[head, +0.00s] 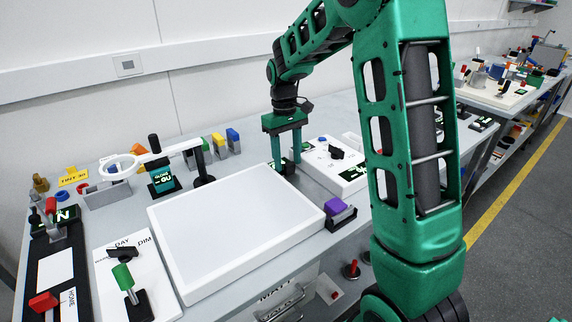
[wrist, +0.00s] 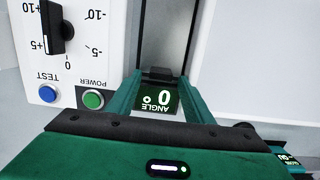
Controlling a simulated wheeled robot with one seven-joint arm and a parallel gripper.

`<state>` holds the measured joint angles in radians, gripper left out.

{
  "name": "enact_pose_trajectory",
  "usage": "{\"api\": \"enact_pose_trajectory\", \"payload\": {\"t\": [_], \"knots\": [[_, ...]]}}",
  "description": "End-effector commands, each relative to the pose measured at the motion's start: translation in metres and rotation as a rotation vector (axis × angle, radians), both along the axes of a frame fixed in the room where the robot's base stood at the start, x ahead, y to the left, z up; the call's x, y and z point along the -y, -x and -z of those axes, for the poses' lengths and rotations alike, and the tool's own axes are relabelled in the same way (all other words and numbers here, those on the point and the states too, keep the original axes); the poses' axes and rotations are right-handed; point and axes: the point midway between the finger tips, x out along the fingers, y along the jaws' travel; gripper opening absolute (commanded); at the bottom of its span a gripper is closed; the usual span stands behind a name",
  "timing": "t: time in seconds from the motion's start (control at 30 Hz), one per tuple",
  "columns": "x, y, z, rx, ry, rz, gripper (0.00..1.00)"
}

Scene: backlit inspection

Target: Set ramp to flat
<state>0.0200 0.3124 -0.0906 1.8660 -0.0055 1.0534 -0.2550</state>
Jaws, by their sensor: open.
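In the wrist view a white panel carries a black knob (wrist: 56,28) with an angle scale from +10 to -10. A white mark on the knob lies near +5. A small dark display (wrist: 157,98) shows ANGLE 0°, upside down in this view. In the head view the knob (head: 336,152) stands on a white panel right of my gripper. My gripper (head: 286,160) points down with open, empty fingers. In the wrist view the gripper (wrist: 160,85) has its fingers either side of the display, beside the knob. I cannot clearly make out a ramp.
A blue TEST button (wrist: 48,93) and a green POWER button (wrist: 93,99) sit on the knob's panel. A large white light panel (head: 235,225) fills the middle bench. A ring on an arm (head: 119,166), coloured blocks and a green-handled lever (head: 122,276) stand left.

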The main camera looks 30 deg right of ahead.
Motion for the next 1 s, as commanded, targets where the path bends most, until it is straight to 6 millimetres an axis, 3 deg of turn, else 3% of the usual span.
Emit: {"api": "enact_pose_trajectory", "payload": {"t": [0.2, 0.43, 0.6, 1.0], "knots": [[-0.001, -0.006, -0.042, 0.004, 0.000, 0.000, 0.47], [-0.001, -0.010, -0.076, 0.003, 0.001, 0.000, 0.47], [-0.001, -0.011, -0.085, 0.001, 0.001, 0.000, 0.47], [-0.001, -0.011, -0.086, 0.001, 0.000, 0.000, 0.47]]}}
